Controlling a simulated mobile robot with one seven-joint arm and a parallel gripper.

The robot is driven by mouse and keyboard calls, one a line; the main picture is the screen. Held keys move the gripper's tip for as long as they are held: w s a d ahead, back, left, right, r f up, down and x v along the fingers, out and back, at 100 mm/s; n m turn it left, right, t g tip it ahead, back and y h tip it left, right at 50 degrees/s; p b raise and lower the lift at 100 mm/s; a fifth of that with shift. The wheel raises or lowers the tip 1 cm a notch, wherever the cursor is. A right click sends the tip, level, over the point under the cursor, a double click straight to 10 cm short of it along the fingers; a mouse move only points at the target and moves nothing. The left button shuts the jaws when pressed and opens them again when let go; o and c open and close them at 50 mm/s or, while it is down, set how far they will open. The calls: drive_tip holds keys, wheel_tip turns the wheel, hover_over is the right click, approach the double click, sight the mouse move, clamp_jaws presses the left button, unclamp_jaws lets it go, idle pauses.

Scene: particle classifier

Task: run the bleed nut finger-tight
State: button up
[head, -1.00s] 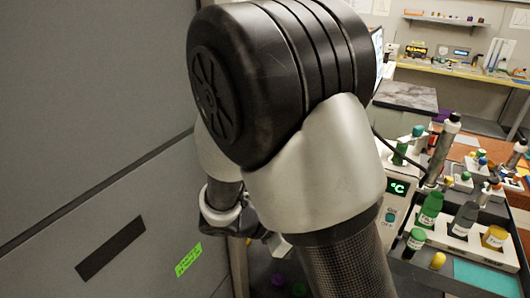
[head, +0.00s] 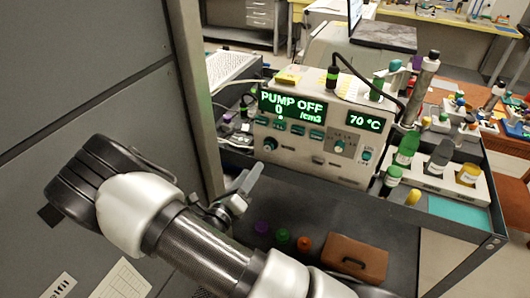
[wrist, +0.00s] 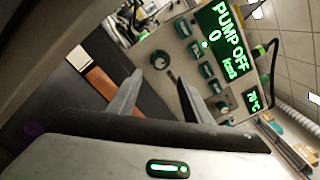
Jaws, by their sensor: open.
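The particle classifier (head: 318,140) is a pale box on the dark cart. Its green displays read "PUMP OFF", 0 /cm3 and 70 °C, and it also shows in the wrist view (wrist: 180,60). I cannot pick out the bleed nut in either view. My gripper (head: 246,184) is in front of the classifier's left end, above the cart shelf and apart from the panel. In the wrist view my gripper (wrist: 160,92) has its two fingers spread with nothing between them, the classifier's front panel beyond.
A brown case (head: 355,260) and purple, green and orange caps lie on the cart's dark surface below the classifier. A rack of bottles (head: 445,175) stands on the right. A grey cabinet wall (head: 75,90) closes the left side.

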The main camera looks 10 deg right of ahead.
sight(266, 150)
drive_tip(key=x, duration=1.1)
drive_tip(key=shift+w+d, duration=0.1)
drive_tip(key=c, duration=1.1)
drive_tip(key=shift+o, duration=0.2)
drive_tip(key=shift+m, duration=0.4)
